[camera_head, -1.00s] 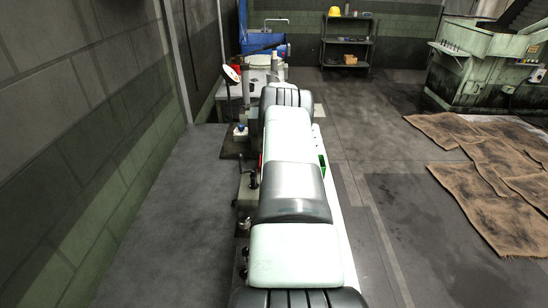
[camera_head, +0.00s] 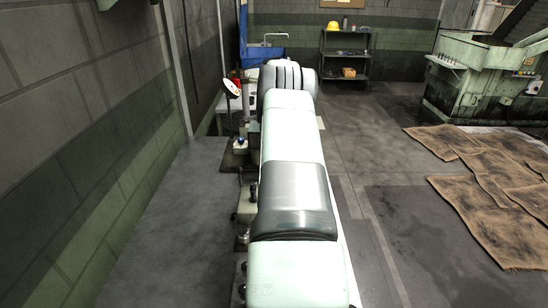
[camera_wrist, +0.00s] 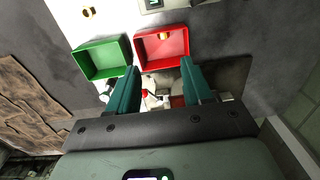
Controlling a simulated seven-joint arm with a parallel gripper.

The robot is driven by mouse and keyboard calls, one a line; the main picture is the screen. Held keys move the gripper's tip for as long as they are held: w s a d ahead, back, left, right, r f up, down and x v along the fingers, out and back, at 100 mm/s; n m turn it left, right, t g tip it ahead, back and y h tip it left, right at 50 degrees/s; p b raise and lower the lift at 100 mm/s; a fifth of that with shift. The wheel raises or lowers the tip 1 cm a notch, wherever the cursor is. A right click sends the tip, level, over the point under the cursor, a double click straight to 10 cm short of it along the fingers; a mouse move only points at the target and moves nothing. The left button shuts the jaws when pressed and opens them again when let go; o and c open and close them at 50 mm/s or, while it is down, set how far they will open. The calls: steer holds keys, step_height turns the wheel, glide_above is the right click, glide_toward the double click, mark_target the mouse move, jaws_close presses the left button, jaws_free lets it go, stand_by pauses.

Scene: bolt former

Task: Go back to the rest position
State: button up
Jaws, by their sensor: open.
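My gripper (camera_wrist: 158,66) shows in the wrist view with its two teal fingers spread apart and nothing between them. It hangs over a white work surface, with the red bin and green bin beyond its fingertips. In the head view my arm runs away from the camera and hides the gripper.
The red bin (camera_wrist: 178,61) holds a small brass-coloured part (camera_wrist: 163,36); the green bin (camera_wrist: 101,60) looks empty. Another brass-coloured part (camera_wrist: 88,12) lies on the white surface. A shelf (camera_head: 346,52) stands at the back, a green machine (camera_head: 480,85) at right. Brown mats (camera_head: 490,200) cover the floor.

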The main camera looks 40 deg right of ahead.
steer(key=shift+r, duration=0.9)
